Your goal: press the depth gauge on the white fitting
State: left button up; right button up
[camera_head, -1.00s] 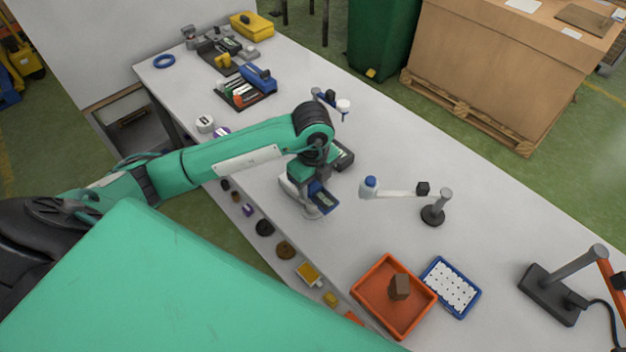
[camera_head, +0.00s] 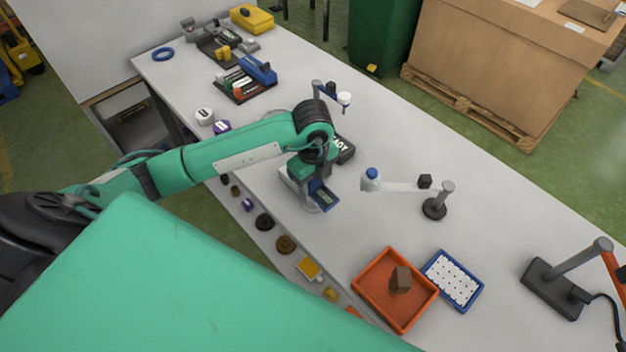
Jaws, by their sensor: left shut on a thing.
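My left gripper (camera_head: 312,182) is pointing down over the near-middle part of the table. It is shut on the depth gauge (camera_head: 327,198), a blue body with a small dark display. The gauge's lower end is close to a pale grey-white piece beneath; I cannot tell whether they touch. The white fitting cannot be made out clearly, as my arm and the gauge cover that spot. A pale base (camera_head: 287,190) shows partly beside the gripper. My right gripper is not in view.
A dark box with white letters (camera_head: 343,148) stands just behind the gripper. An orange tray (camera_head: 368,285) with a brown block and a blue-rimmed white tray (camera_head: 430,268) lie nearer.

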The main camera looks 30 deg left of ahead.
pick_arm(q)
jog(key=shift+f+b, duration=0.45)
jog(key=shift+f, duration=0.1)
dwell(1.3)
jog(key=shift+r, duration=0.1)
jog(key=shift+r+p, duration=2.4)
jog(key=shift+r, duration=1.1)
jog(key=shift+w+a, duration=0.1)
